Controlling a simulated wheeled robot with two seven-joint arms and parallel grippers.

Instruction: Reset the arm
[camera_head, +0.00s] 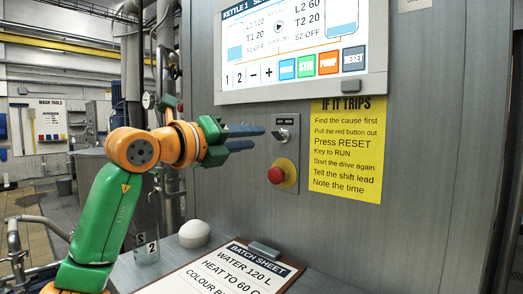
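My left arm, green and orange, comes in from the lower left. Its gripper (258,137) points right toward the grey control panel (430,140). Its two dark fingers stand apart with a gap between them and hold nothing. The fingertips are just left of the key switch (284,127) in the picture; I cannot tell whether they touch the panel. The red push button (276,175) on its yellow plate sits below the key switch, clear of the fingers. My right gripper does not show.
A screen (290,45) with a row of coloured keys is above the gripper. A yellow notice (346,150) is to the right. Below, a sloping ledge carries a batch sheet clipboard (230,272) and a white dome (194,233). Pipes (165,50) stand behind the arm.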

